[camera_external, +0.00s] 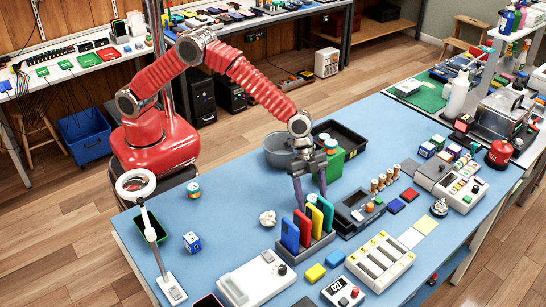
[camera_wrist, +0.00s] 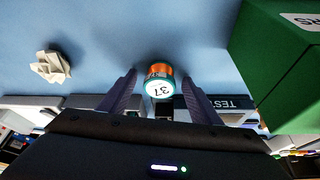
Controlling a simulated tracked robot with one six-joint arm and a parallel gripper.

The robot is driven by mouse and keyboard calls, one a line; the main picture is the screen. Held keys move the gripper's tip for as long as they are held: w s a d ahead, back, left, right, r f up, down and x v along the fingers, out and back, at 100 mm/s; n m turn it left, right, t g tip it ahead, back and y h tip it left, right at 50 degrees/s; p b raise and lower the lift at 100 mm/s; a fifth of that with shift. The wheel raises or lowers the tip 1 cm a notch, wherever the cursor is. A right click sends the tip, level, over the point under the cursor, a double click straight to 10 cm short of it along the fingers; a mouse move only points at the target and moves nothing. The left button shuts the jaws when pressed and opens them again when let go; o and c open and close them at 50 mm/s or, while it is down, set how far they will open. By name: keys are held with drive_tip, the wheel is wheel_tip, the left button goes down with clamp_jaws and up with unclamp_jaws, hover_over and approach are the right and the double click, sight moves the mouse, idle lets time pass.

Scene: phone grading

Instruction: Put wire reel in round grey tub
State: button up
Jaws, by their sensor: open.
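A wire reel (camera_wrist: 159,80), with an orange winding, a teal rim and a white label reading 37, shows between my open fingers in the wrist view. There is a gap on its left and little gap on its right. My gripper (camera_external: 310,194) points down just behind the phone rack in the external view; it also shows in the wrist view (camera_wrist: 160,90). The round grey tub (camera_external: 278,153) stands on the blue table, left of and behind my gripper.
A rack of upright phones (camera_external: 306,246) and crumpled paper (camera_external: 267,218) are in front. Another reel (camera_external: 194,190) stands at the left, where the table is fairly clear.

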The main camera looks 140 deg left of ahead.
sight(312, 197)
drive_tip(key=shift+c, duration=0.2)
drive_tip(key=c, duration=1.2)
wheel_tip(312, 197, up, 10)
drive_tip(key=shift+r, duration=0.1)
idle(0.3)
idle(0.4)
